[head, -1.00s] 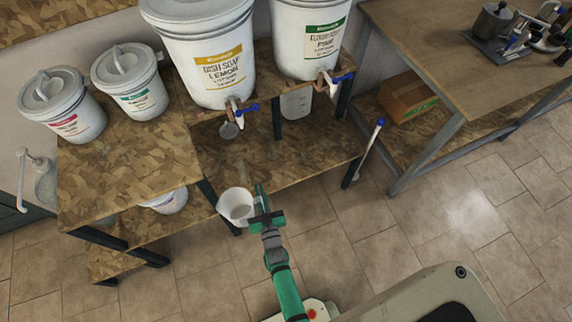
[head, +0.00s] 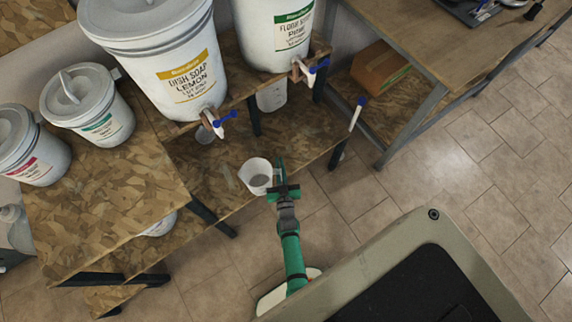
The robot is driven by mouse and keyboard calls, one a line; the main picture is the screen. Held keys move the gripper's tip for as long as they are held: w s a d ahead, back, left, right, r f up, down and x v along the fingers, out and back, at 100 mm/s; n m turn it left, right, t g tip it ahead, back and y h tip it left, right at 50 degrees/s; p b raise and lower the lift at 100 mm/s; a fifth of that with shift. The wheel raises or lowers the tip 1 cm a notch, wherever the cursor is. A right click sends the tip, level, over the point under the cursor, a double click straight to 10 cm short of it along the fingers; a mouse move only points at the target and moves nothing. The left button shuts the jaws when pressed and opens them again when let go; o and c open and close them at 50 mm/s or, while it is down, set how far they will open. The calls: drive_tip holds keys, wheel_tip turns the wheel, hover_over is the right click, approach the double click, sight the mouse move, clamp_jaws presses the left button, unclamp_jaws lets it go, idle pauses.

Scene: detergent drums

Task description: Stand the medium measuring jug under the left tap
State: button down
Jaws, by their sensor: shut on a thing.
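A white measuring jug (head: 256,176) is held upright by my gripper (head: 277,178), at the front edge of the low shelf (head: 208,172). I cannot tell whether its base touches the shelf. The left tap (head: 215,121), with a blue handle, is on the yellow-labelled dish soap drum (head: 160,55), up and left of the jug. A small clear cup (head: 204,134) is below or behind this tap. The right tap (head: 307,68) is on the green-labelled drum (head: 275,32). Another translucent jug (head: 271,97) stands beneath it, partly hidden.
Two white lidded tubs (head: 88,105) stand on the stepped bench at left. A cardboard box (head: 374,76) lies under the right table. Open floor (head: 420,185) lies right of my arm.

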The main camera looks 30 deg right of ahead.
drive_tip(key=w+a, duration=0.5)
drive_tip(key=w, duration=0.4)
drive_tip(key=shift+w+a+f, duration=0.15)
drive_tip(key=shift+f, duration=0.2)
idle(0.6)
drive_tip(key=shift+f, duration=0.5)
idle(0.9)
drive_tip(key=c, duration=2.2)
unclamp_jaws()
